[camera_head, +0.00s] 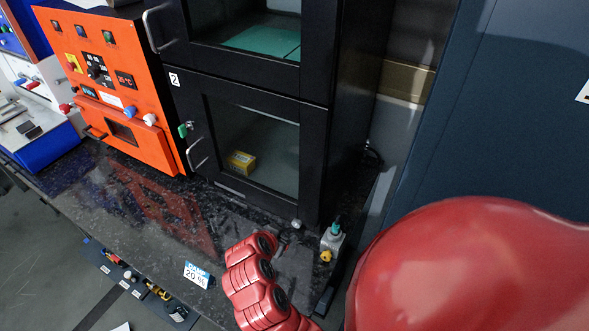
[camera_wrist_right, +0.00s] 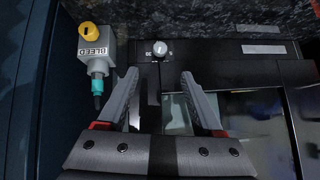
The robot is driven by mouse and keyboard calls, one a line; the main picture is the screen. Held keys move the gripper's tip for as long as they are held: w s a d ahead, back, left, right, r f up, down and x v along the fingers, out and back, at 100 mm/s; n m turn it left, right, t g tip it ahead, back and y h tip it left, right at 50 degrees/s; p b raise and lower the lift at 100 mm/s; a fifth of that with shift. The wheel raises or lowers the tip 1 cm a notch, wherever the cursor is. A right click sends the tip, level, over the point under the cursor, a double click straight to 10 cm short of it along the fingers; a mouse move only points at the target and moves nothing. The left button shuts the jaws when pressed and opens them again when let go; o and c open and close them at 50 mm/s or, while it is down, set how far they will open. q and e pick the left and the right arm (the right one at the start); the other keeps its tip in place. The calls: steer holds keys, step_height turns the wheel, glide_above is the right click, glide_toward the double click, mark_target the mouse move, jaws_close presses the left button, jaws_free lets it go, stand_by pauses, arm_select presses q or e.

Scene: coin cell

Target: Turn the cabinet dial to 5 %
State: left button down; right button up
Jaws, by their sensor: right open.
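The cabinet dial (camera_wrist_right: 160,47) is a small round pale knob on the black cabinet's lower front edge. Printed marks flank it, and a light line shows on its face. It is also visible in the head view (camera_head: 296,224). My right gripper (camera_wrist_right: 160,77) is open and empty, with its two grey fingers apart. In the wrist view the dial lies just beyond the fingertips, centred between them and not gripped. A blue-and-white card (camera_head: 197,274) reading "20 %" lies at the counter's front. My left gripper is out of view.
A grey block labelled BLEED (camera_wrist_right: 95,50) with a yellow knob (camera_wrist_right: 92,31) stands close beside the fingers. The cabinet's lower glass door (camera_head: 255,150) is shut, with a yellow box (camera_head: 241,162) inside. An orange panel (camera_head: 110,85) stands left. Dark speckled counter (camera_head: 130,205) is mostly clear.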

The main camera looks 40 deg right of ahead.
steer(key=b, duration=0.6)
glide_toward(296, 225)
steer(key=x, duration=0.3)
steer(key=shift+f, duration=0.45)
steer(key=x, duration=0.2)
steer(key=shift+w+d+p, duration=0.25)
steer(key=shift+d+p, duration=0.1)
steer(key=shift+d, duration=0.05)
steer(key=shift+w+d+f, duration=0.2)
steer(key=shift+d+f, duration=0.05)
steer(key=shift+w+d+f+p, duration=0.25)
steer(key=shift+d+f+p, duration=0.15)
steer(key=shift+f, duration=0.15)
jaws_close()
